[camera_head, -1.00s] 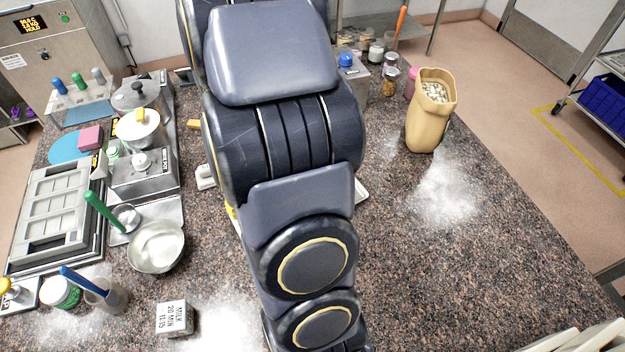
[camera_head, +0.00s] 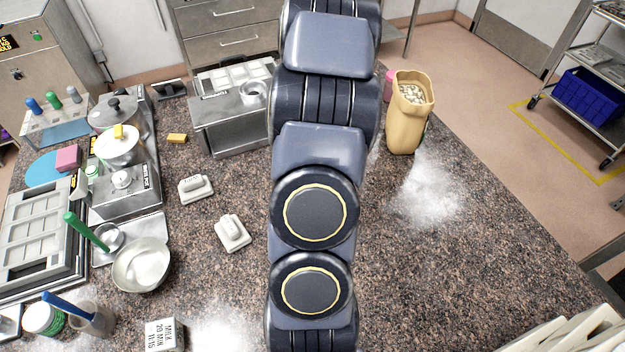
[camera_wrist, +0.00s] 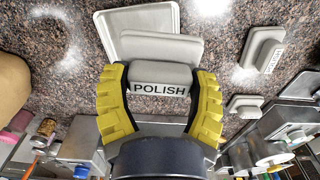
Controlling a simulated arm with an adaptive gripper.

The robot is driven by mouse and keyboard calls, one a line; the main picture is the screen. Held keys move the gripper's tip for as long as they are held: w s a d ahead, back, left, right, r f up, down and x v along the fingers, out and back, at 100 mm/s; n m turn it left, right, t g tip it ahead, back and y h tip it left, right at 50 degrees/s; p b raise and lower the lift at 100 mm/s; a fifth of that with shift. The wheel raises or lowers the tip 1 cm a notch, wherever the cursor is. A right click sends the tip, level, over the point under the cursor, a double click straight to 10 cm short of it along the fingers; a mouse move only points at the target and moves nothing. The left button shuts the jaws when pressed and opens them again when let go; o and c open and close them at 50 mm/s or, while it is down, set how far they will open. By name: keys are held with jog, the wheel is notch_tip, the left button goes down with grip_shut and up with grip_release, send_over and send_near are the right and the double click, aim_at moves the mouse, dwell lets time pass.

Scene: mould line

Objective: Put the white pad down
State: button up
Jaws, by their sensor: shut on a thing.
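A white pad (camera_wrist: 188,48) with a block handle marked POLISH is in the wrist view. My gripper (camera_wrist: 160,80) has its yellow fingers shut on the sides of that handle. A pale shallow tray (camera_wrist: 141,17) lies just beyond the pad, which overlaps it in the picture; I cannot tell whether they touch. In the head view my arm hides the gripper, the held pad and the tray.
Two other white pads (camera_head: 195,188) (camera_head: 233,232) lie on the speckled counter left of my arm. A steel unit (camera_head: 229,120) stands behind them. A tan bag (camera_head: 408,115) and spilled white powder (camera_head: 430,190) are at right. The right front counter is largely clear.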

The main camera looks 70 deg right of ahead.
jog(key=d+f, duration=0.2)
jog(key=w+d+f, duration=0.1)
jog(key=d+f, duration=0.1)
jog(key=w+d+f, duration=0.1)
jog(key=d+f, duration=0.1)
jog(key=shift+w+f, duration=0.2)
jog(key=shift+f, duration=0.2)
jog(key=shift+a+f, duration=0.1)
jog(key=shift+f, duration=1.3)
jog(key=shift+f, duration=0.1)
jog(key=o, duration=1.1)
jog(key=shift+o, duration=0.2)
